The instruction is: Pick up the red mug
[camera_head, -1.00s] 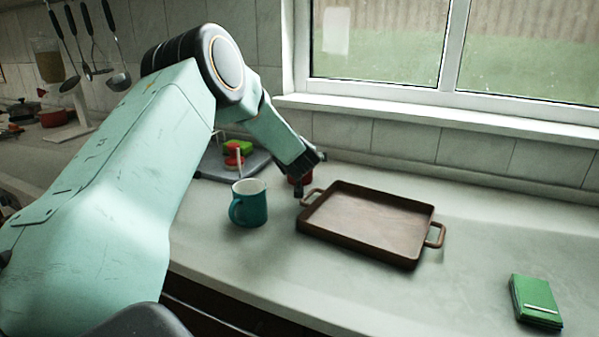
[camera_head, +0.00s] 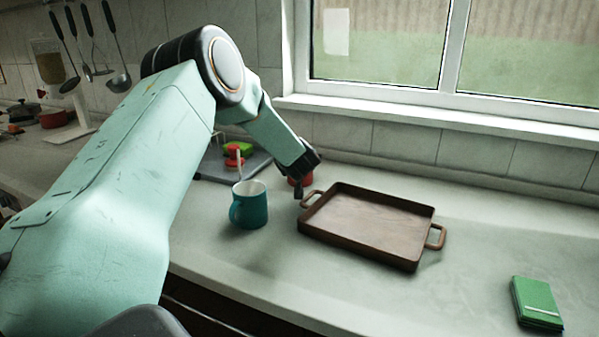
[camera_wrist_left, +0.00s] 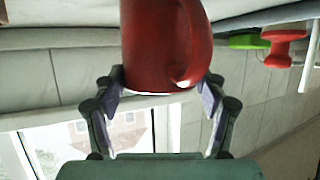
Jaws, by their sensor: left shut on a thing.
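The red mug (camera_wrist_left: 160,45) fills the upper middle of the left wrist view, with its handle toward the right. My left gripper (camera_wrist_left: 163,88) has a finger on each side of the mug and is shut on it. In the head view, the left gripper (camera_head: 302,178) is at the counter behind the tray's left end. Only a small red part of the mug (camera_head: 306,181) shows there, mostly hidden by the gripper. I cannot tell whether the mug touches the counter. My right gripper is not in view.
A brown tray (camera_head: 423,237) with two handles lies right of the gripper. A teal mug (camera_head: 251,207) stands to its left front. A grey drying rack (camera_head: 255,166) with red and green items is behind. A green packet (camera_head: 537,302) lies at front right.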

